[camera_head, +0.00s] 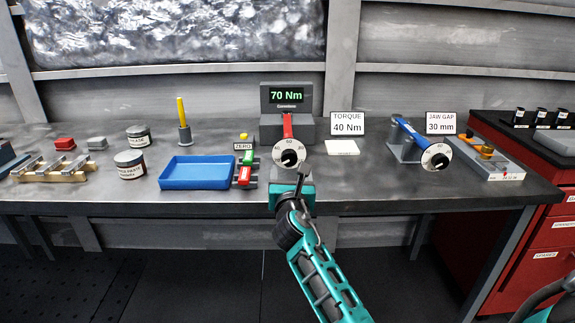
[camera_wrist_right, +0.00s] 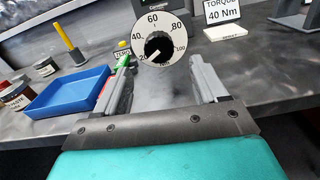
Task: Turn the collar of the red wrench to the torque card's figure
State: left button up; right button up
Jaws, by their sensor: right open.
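The red wrench (camera_head: 288,126) rests in a dark stand on the bench, and its round white collar (camera_head: 289,153) faces me. In the right wrist view the collar (camera_wrist_right: 163,38) shows a black hub, with a white pointer mark low on the left near 20. The torque card (camera_head: 347,123) reads 40 Nm. The display (camera_head: 286,97) above the wrench reads 70 Nm. My right gripper (camera_head: 300,181) is open and empty just in front of and below the collar, its fingers (camera_wrist_right: 161,82) apart on either side of it. My left gripper is not in view.
A blue tray (camera_head: 197,173) and a red and green part (camera_head: 246,172) lie left of the wrench. A blue wrench (camera_head: 411,133) with its own dial stands to the right beside a JAW GAP card (camera_head: 440,123). Jars and small blocks are at the left.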

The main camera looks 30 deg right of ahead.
aim_at(289, 162)
jog(key=shift+b+x, duration=0.45)
jog(key=shift+x, duration=2.65)
jog(key=shift+c, duration=0.4)
jog(key=c, duration=1)
jog(key=m, duration=0.5)
jog(key=shift+w+a+m+b, duration=0.1)
jog(key=shift+a+m+b, duration=0.05)
jog(key=shift+m+b, duration=0.2)
jog(key=m+b, duration=0.1)
jog(key=m, duration=0.5)
jog(key=shift+m, duration=0.25)
